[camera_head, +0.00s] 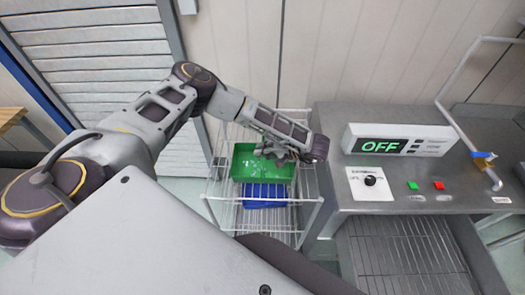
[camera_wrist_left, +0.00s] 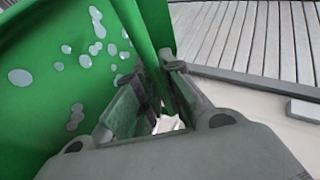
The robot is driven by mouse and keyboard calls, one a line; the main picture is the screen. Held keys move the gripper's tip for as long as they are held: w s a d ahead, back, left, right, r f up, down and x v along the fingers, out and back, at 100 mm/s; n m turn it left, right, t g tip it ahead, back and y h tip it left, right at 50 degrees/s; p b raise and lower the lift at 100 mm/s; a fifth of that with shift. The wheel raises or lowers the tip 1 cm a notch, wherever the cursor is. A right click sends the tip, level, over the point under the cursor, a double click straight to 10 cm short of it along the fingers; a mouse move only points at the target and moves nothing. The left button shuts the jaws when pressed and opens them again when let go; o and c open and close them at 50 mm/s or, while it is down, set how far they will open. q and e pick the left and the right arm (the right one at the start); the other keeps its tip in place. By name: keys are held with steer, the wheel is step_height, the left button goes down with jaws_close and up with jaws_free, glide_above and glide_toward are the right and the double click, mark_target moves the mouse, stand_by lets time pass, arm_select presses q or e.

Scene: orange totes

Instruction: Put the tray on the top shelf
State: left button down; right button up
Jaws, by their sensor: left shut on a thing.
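The green tray (camera_head: 262,168) is at the top of a white wire shelf rack (camera_head: 222,190) in the head view. Pale round spots show on its inner face. My left gripper (camera_head: 283,152) reaches over from the left and is shut on the tray's wall. In the left wrist view, the fingers (camera_wrist_left: 155,95) pinch the green wall of the tray (camera_wrist_left: 60,75). I cannot tell whether the tray rests on the top shelf or hangs just above it. The right gripper is not in view.
A blue tray (camera_head: 264,193) sits lower in the rack. To the right stands a grey metal machine (camera_head: 335,172) with an "OFF" display (camera_head: 382,146), a knob, and green and red buttons. A slatted shutter (camera_head: 95,50) and a pale panelled wall are behind.

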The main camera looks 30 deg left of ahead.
arm_select(q)
steer(key=shift+f, duration=0.15)
steer(key=c, duration=1.5)
jaws_free()
steer(key=shift+c, duration=0.2)
steer(key=shift+r, duration=0.2)
steer(key=b+v, duration=0.2)
steer(key=v, duration=1)
